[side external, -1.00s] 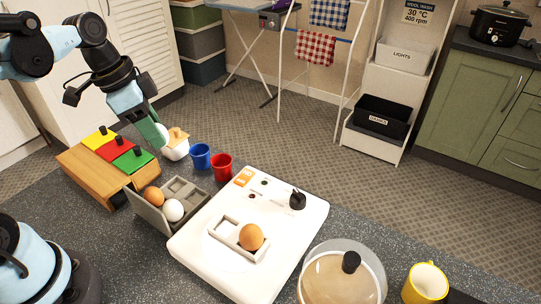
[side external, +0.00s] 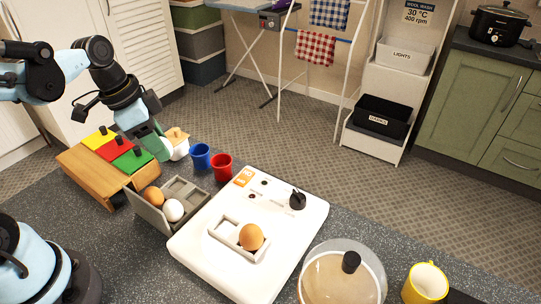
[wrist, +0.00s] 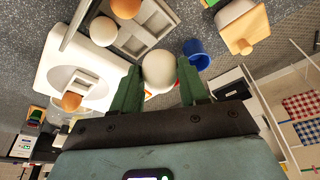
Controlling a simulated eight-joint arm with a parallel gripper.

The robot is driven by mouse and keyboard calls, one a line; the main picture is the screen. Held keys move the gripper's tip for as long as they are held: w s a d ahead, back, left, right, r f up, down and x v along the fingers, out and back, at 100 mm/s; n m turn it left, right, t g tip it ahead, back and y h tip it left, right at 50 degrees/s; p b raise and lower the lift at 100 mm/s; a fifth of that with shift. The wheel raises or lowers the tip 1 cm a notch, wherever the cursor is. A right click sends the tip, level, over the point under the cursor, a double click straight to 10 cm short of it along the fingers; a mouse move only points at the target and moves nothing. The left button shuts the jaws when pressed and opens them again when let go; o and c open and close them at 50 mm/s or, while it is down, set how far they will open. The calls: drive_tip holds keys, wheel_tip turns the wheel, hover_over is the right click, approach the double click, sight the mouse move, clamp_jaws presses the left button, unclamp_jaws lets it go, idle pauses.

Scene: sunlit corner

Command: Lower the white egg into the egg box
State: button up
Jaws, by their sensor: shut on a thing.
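My gripper (wrist: 158,84) is shut on a white egg (wrist: 158,68), held between its two green fingers in the wrist view. The grey egg box (side external: 150,212) stands on the counter left of the white appliance. A brown egg (side external: 153,196) and another white egg (side external: 173,210) sit in its near-left part. The other compartments look empty. The box (wrist: 157,33) also shows at the top of the wrist view.
A wooden block with coloured panels (side external: 90,177) stands left of the box. The white appliance (side external: 205,260) holds a brown egg (side external: 251,237) in a tray.

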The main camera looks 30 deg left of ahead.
drive_tip(key=shift+f, duration=2.15)
drive_tip(key=shift+f, duration=0.1)
drive_tip(key=o, duration=0.8)
drive_tip(key=v, duration=1.2)
drive_tip(key=d+f+n+t, duration=0.1)
drive_tip(key=w+f+n+t+y, duration=0.1)
drive_tip(key=n, duration=0.1)
drive_tip(key=d+f+n+t, duration=0.1)
drive_tip(key=f+n, duration=0.1)
drive_tip(key=shift+w+d+y, duration=0.2)
drive_tip(key=shift+d+y, duration=0.1)
drive_tip(key=shift+d, duration=0.05)
drive_tip(key=shift+w+d+f+n+t, duration=0.15)
drive_tip(key=shift+d+f+n+t, duration=0.1)
drive_tip(key=shift+n+t, duration=0.2)
drive_tip(key=shift+w+d+f+n+t, duration=0.15)
drive_tip(key=shift+d+n+t, duration=0.1)
drive_tip(key=shift+n+t, duration=0.15)
